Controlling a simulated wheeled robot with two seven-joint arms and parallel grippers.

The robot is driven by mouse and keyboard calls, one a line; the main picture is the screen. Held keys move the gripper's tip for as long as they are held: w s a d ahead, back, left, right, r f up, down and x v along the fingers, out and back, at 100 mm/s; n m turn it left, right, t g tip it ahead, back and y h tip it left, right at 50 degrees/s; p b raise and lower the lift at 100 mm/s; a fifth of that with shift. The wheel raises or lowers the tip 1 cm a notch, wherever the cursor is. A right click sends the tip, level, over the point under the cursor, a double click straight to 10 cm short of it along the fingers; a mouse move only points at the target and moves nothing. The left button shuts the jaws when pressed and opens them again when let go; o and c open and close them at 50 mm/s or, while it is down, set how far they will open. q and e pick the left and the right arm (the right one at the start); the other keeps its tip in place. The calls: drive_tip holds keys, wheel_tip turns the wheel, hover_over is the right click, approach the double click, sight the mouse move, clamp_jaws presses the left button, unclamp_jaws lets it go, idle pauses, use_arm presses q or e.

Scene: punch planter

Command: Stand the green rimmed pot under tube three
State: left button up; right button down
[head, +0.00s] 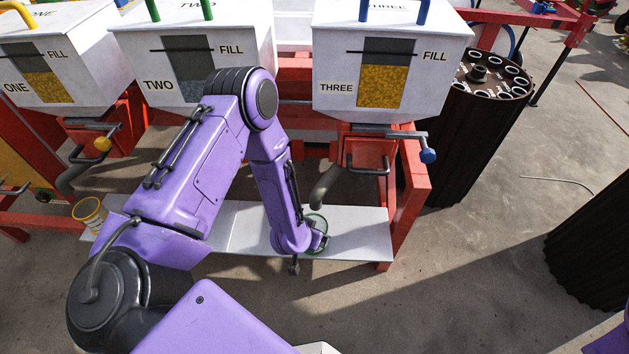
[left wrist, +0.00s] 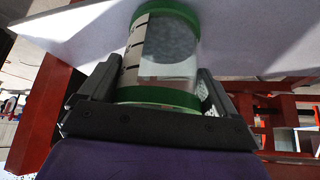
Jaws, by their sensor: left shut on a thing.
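The green rimmed pot (left wrist: 172,52) is a clear cylinder with green bands at both ends and dark marks on its side. My left gripper (left wrist: 158,88) is shut on it, one finger on each side. In the head view the gripper (head: 318,241) is low over the white shelf (head: 355,226), and only part of the pot's green rim (head: 316,218) shows behind my arm. Tube three (head: 325,186) is a grey bent spout below the hopper marked THREE (head: 384,70). Its mouth appears just above the pot. I cannot tell whether the pot touches the shelf.
A yellow rimmed pot (head: 90,212) stands near the shelf's left end. A blue-knobbed lever (head: 428,155) sticks out beside a red post (head: 412,190). Hoppers TWO (head: 150,45) and ONE (head: 70,50) are left. A dark ribbed drum (head: 478,140) stands right. The shelf's right end is clear.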

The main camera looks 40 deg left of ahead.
use_arm(q)
drive_tip(key=shift+w+a, duration=0.15)
drive_tip(key=shift+w, duration=0.75)
drive_tip(key=shift+w+f, duration=0.15)
drive_tip(key=shift+w, duration=0.05)
drive_tip(key=o, duration=0.9)
drive_tip(key=shift+s, duration=0.1)
drive_tip(key=shift+c, duration=0.2)
drive_tip(key=p+v, duration=0.3)
drive_tip(key=v, duration=0.9)
drive_tip(key=s+a+f+n+g+y, duration=0.1)
drive_tip(key=s+f+n, duration=0.1)
drive_tip(key=s, duration=0.6)
drive_tip(key=s+a+f+n+g+y, duration=0.1)
drive_tip(key=s+a+f+n+g, duration=0.1)
drive_tip(key=s, duration=0.6)
wheel_tip(320, 180, down, 3)
drive_tip(key=shift+s+a+r+n, duration=0.2)
drive_tip(key=shift+s+n, duration=0.15)
drive_tip(key=shift+n, duration=0.15)
